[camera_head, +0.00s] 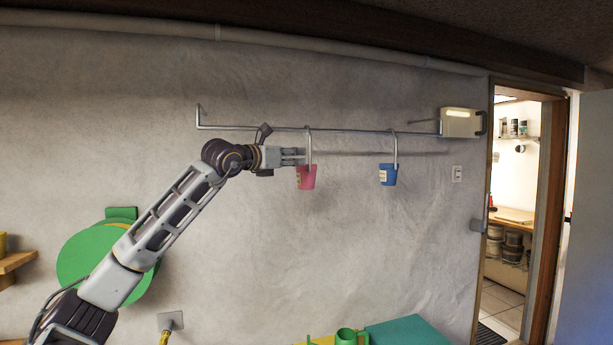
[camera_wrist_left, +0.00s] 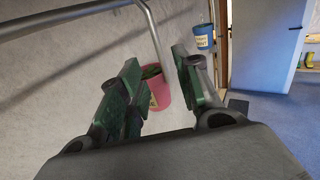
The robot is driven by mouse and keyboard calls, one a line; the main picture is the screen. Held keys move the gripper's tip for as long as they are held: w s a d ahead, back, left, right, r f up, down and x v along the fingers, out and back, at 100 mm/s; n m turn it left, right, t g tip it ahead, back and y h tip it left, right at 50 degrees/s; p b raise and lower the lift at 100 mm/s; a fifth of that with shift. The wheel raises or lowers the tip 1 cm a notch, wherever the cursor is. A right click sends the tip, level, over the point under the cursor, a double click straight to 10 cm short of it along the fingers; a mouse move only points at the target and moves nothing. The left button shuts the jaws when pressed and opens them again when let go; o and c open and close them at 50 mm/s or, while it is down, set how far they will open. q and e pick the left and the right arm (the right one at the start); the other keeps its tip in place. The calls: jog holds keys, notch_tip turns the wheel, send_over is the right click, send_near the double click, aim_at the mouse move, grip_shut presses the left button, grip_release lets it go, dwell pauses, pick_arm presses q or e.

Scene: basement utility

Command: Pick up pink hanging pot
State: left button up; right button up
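A pink pot (camera_head: 306,178) hangs by a curved metal hook (camera_head: 309,146) from a horizontal wall rail (camera_head: 350,131) in the head view. My left gripper (camera_head: 298,156) is at the hook, just above the pot's rim. In the left wrist view the pink pot (camera_wrist_left: 157,88) shows beyond and between the two fingers, with something green inside. The left gripper (camera_wrist_left: 163,88) is open, and the hook's rod (camera_wrist_left: 152,35) runs down between its fingers toward the pot. I cannot tell whether a finger touches the rod. My right gripper is not in view.
A blue pot (camera_head: 388,175) hangs from the same rail to the right; it also shows in the left wrist view (camera_wrist_left: 203,40). A white box (camera_head: 460,122) sits at the rail's right end. The wall below the pots is clear.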

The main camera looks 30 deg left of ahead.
pick_arm(q)
jog(key=w, duration=0.2)
jog(key=p, duration=0.3)
send_over(310, 173)
jog(key=shift+w+a+f, duration=0.1)
jog(key=shift+w+f, duration=0.05)
jog(key=shift+w, duration=0.05)
jog(key=c, duration=0.7)
grip_shut()
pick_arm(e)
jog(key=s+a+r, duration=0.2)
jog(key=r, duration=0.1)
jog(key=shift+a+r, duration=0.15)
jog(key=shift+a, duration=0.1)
